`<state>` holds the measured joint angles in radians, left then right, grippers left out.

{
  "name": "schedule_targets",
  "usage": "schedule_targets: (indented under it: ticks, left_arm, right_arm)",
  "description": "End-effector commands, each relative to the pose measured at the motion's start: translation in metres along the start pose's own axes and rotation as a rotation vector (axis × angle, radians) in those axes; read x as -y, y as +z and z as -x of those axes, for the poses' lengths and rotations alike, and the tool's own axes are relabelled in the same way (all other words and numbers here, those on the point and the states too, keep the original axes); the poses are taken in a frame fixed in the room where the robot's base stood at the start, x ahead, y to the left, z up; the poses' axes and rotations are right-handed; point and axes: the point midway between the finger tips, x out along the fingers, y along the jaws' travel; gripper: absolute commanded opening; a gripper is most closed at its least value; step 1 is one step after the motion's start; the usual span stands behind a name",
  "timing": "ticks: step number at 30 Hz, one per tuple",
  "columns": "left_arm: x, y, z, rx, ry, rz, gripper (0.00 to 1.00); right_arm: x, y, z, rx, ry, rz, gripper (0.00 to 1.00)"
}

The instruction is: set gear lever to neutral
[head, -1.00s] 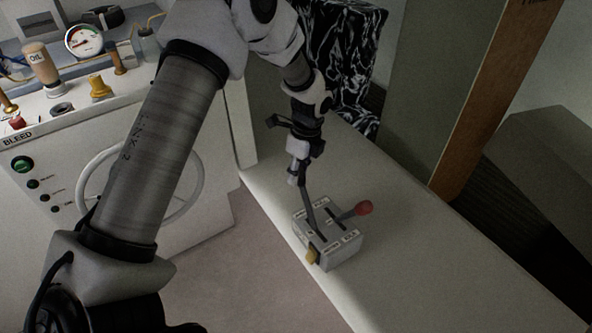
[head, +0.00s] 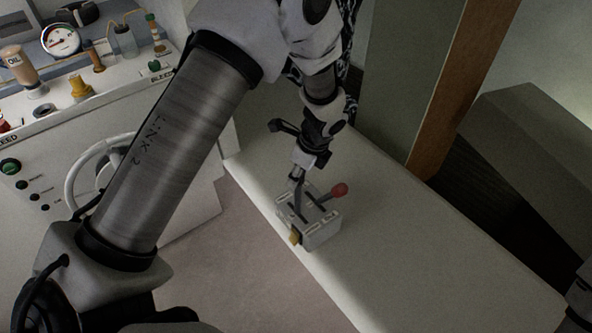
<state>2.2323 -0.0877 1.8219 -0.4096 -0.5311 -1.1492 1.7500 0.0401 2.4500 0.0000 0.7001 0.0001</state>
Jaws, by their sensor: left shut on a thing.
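The control box (head: 318,232) is a small grey block with two slots on top, standing on the white bench near its left edge. One lever (head: 325,195) ends in a red knob and leans to the right. The other lever, in the left slot, rises to my left gripper (head: 296,182), which is shut on its top. The gripper covers that lever's upper end, and its exact position in the slot is hard to tell. A yellow part (head: 295,237) sits on the box's front left side.
The white bench (head: 420,250) is clear around the box. A wooden post (head: 450,100) rises behind it. At left a white console (head: 150,215) carries a handwheel (head: 78,170), a gauge (head: 61,40), an oil bottle (head: 18,65) and several knobs.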

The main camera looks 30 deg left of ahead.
Motion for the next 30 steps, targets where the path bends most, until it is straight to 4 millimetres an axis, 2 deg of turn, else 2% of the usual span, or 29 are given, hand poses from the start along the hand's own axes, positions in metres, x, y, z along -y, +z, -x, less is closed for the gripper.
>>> schedule_targets:
  ticks: [9,10,12,23,26,30]
  left_arm:
    - [-0.003,-0.001,-0.002,0.000,0.008,-0.002,0.00]
    - [-0.003,-0.001,-0.002,0.000,0.008,-0.002,0.37]
    - [-0.002,-0.001,-0.002,0.000,0.008,-0.002,0.56]
    - [0.000,0.000,0.006,0.001,0.001,-0.001,0.56]
    - [0.000,0.000,0.021,0.002,-0.002,0.000,0.56]
    - [0.000,0.000,0.057,0.002,-0.003,0.000,0.56]
  right_arm:
    - [0.000,0.000,0.000,0.000,0.000,0.000,0.56]
    - [0.000,0.000,0.000,0.000,0.000,0.000,0.56]
    - [0.000,0.000,0.000,0.000,0.000,0.000,0.56]
    - [0.000,0.000,0.000,0.000,0.000,0.000,0.56]
    - [0.000,0.000,0.000,0.000,0.000,0.000,0.56]
    - [0.000,0.000,0.000,0.000,0.000,0.000,0.56]
